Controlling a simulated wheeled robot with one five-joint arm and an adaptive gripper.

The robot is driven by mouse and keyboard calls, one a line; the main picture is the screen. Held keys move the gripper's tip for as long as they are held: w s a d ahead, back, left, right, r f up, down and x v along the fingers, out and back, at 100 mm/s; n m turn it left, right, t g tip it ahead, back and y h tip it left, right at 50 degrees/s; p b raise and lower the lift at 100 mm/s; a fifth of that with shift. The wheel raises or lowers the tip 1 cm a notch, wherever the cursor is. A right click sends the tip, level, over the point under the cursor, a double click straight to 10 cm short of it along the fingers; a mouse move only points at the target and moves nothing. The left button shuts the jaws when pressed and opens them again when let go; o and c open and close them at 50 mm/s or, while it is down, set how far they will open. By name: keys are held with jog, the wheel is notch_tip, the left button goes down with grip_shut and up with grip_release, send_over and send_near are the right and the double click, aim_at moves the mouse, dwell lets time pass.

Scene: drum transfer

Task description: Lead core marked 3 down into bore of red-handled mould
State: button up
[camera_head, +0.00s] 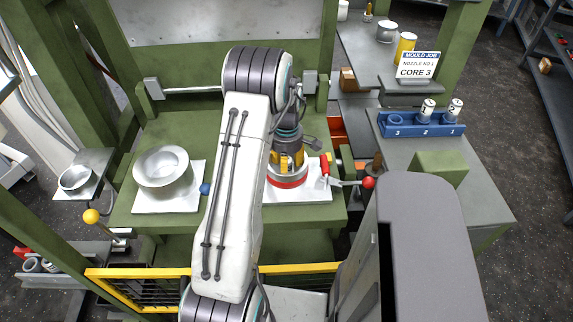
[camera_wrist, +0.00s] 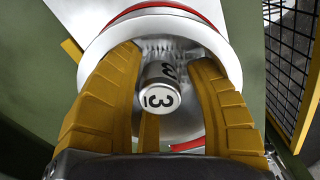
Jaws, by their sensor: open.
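The core marked 3 (camera_wrist: 160,92) shows in the wrist view as a pale cylinder with a black 3 on its end, inside the metal bowl of the red-banded mould (camera_wrist: 180,24). Its lower end is in the middle of the bowl; how deep it sits in the bore I cannot tell. My gripper (camera_wrist: 165,62) is open, its yellow fingers around the core with gaps at both sides. In the head view my gripper (camera_head: 288,160) is down over the red-handled mould (camera_head: 288,182), which has a red handle (camera_head: 324,165); my arm hides the core there.
A second mould (camera_head: 163,172) stands left on a white plate, with a blue knob (camera_head: 205,189) beside it. The blue rack (camera_head: 410,127) holds cores 2 and 1; place 3 is empty. A sign (camera_head: 416,66) reads CORE 3. A red ball lever (camera_head: 368,182) is right of my gripper.

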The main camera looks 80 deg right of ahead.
notch_tip(320, 180, up, 12)
dwell(0.8)
dwell(0.8)
